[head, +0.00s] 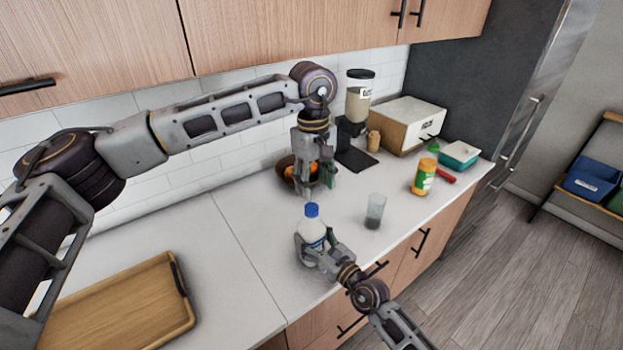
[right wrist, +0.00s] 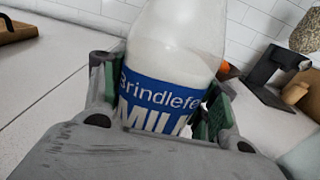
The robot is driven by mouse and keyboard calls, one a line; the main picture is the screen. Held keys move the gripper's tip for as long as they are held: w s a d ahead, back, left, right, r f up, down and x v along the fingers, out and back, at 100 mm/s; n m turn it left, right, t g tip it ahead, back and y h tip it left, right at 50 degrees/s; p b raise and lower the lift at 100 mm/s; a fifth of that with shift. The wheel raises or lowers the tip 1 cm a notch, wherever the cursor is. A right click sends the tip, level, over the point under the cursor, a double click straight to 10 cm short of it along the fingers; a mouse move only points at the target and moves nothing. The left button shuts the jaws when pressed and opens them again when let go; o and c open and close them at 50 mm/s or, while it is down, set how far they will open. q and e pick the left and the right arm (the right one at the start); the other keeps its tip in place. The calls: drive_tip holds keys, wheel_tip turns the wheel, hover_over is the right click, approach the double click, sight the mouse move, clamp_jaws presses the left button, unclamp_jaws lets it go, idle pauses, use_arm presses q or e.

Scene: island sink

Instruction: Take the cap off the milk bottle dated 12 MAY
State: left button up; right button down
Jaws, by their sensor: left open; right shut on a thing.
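The milk bottle (head: 312,232) stands upright on the white counter, with its blue cap (head: 312,210) on. In the right wrist view the bottle (right wrist: 180,45) shows a blue label reading "Brindlefe..." and "MILK"; no date is readable. My right gripper (head: 312,254) is shut around the bottle's body, its green pads (right wrist: 212,115) on either side of the label. My left gripper (head: 314,188) is open and empty, pointing down behind the bottle and higher than the cap, in front of a bowl of oranges. The cap is out of the right wrist view.
A clear glass (head: 375,211) stands right of the bottle, and a yellow-green jar (head: 423,177) is farther right. A brown bowl (head: 284,170) lies behind my left gripper. A dispenser (head: 358,100) and a box (head: 408,124) stand at the back. A wooden tray (head: 120,310) lies at left; the counter between is clear.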

sight(311, 207)
use_arm(q)
drive_tip(key=m, duration=0.3)
drive_tip(key=shift+w+a+r, duration=0.1)
drive_tip(key=shift+r, duration=0.05)
drive_tip(key=m, duration=0.3)
drive_tip(key=shift+a, duration=0.1)
drive_tip(key=m, duration=0.3)
drive_tip(key=shift+a+m, duration=0.15)
drive_tip(key=shift+m, duration=2.05)
drive_tip(key=shift+f, duration=4)
